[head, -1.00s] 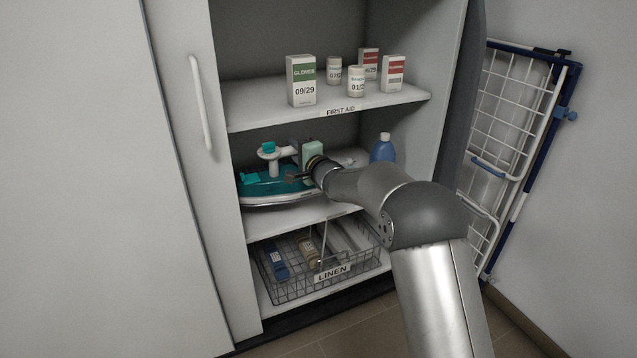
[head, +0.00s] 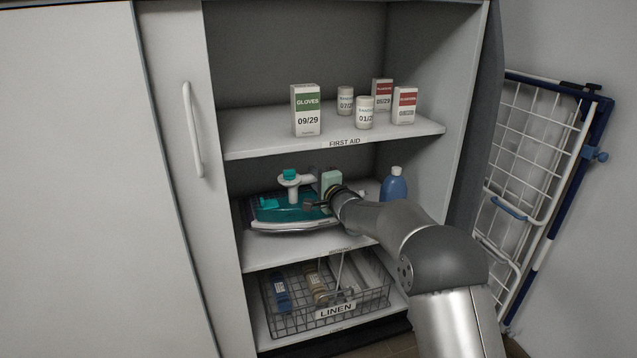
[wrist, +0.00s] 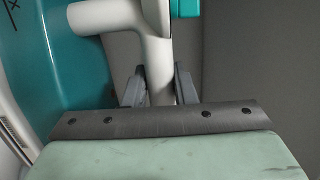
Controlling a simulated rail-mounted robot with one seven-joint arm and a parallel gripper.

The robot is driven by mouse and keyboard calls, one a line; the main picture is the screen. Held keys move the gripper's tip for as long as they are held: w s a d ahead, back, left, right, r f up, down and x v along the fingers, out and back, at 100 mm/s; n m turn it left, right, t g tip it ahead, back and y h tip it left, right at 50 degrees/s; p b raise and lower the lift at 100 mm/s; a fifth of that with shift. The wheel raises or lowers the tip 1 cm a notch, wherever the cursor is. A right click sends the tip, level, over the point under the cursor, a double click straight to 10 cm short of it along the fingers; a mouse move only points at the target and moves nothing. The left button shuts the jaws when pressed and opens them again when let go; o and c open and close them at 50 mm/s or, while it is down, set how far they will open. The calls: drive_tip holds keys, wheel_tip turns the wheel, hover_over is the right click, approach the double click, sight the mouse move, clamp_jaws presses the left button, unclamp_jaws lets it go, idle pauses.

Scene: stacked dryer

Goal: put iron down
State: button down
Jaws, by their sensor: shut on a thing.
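The teal and white iron (head: 290,212) is at the middle shelf (head: 290,256) of the open cabinet, with its flat base down and its white handle upward. I cannot tell whether its base touches the shelf. My gripper (head: 312,205) reaches in from the right, beside the handle. In the wrist view, the grey fingers of my gripper (wrist: 160,86) are shut around the white post of the iron (wrist: 160,60). The fingertips are partly hidden behind a grey bar and pale green block in the foreground.
A blue bottle (head: 394,186) stands on the same shelf, right of my gripper. The first-aid shelf (head: 250,146) above holds several boxes and tubs. A wire linen basket (head: 295,326) sits below. A folded drying rack (head: 545,180) leans outside to the right.

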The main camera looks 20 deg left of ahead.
sight(308, 192)
drive_tip(key=shift+f+b, duration=1.15)
drive_tip(key=shift+f, duration=2)
drive_tip(key=c, duration=1.6)
unclamp_jaws()
drive_tip(key=shift+f, duration=0.5)
drive_tip(key=o, duration=0.4)
drive_tip(key=shift+r, duration=0.1)
drive_tip(key=shift+r, duration=0.25)
drive_tip(key=p+v, duration=0.2)
drive_tip(key=v, duration=1)
drive_tip(key=shift+d+f+p, duration=0.1)
drive_tip(key=shift+p, duration=0.2)
